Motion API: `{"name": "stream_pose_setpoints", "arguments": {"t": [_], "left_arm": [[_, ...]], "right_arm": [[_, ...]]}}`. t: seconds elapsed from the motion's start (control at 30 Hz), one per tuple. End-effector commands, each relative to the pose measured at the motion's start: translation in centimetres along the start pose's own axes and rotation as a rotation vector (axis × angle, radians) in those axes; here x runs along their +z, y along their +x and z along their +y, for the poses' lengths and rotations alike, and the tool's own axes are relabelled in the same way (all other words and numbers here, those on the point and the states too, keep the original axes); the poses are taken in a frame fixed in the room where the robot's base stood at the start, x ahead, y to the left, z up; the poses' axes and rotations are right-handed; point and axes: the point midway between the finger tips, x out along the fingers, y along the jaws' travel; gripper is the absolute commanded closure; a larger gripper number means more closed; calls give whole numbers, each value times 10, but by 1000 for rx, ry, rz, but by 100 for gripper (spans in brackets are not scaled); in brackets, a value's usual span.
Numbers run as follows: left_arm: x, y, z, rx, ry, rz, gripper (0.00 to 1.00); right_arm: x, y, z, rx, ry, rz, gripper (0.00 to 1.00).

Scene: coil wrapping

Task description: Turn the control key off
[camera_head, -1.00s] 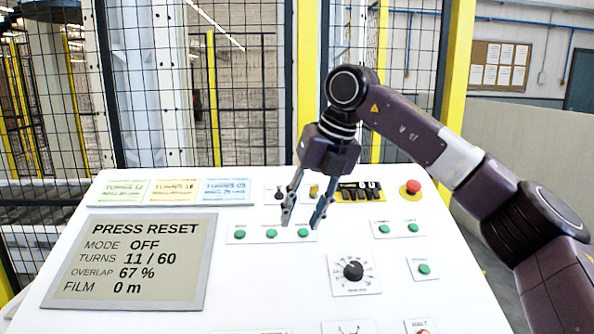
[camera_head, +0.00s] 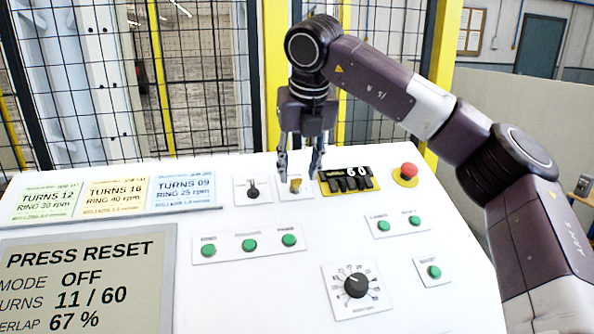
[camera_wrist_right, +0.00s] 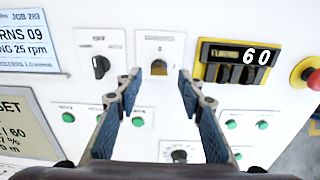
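A brass-coloured key switch (camera_head: 295,187) sits on a small white plate near the back edge of the sloping white panel. It also shows in the right wrist view (camera_wrist_right: 158,67), between the fingers and ahead of them. My right gripper (camera_head: 299,168) points down at it, with one finger on each side. In the right wrist view the fingers (camera_wrist_right: 158,82) are apart and nothing is between them but panel. I cannot tell whether they touch the switch. The display (camera_head: 85,285) reads PRESS RESET and MODE OFF. My left gripper is not in view.
A black selector (camera_head: 253,190) is just left of the key switch. A yellow-framed counter (camera_head: 348,181) reading 60 and a red emergency button (camera_head: 408,172) are to its right. Green buttons (camera_head: 249,245) and a black dial (camera_head: 356,285) lie nearer. Fencing stands behind.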

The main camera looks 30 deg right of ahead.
Motion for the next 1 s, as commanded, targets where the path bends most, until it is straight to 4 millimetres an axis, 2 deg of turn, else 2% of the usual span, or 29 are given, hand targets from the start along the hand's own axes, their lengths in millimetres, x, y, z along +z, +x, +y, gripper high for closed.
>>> {"name": "stream_pose_setpoints", "arguments": {"t": [0.2,0.47,0.77,1.0], "left_arm": [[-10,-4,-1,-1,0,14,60],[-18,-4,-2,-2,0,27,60],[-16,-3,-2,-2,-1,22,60],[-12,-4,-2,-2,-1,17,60]], "right_arm": [[0,16,0,0,-1,0,64],[0,17,0,1,-1,0,66],[0,17,0,1,-1,0,99],[0,17,0,1,-9,0,100]]}}
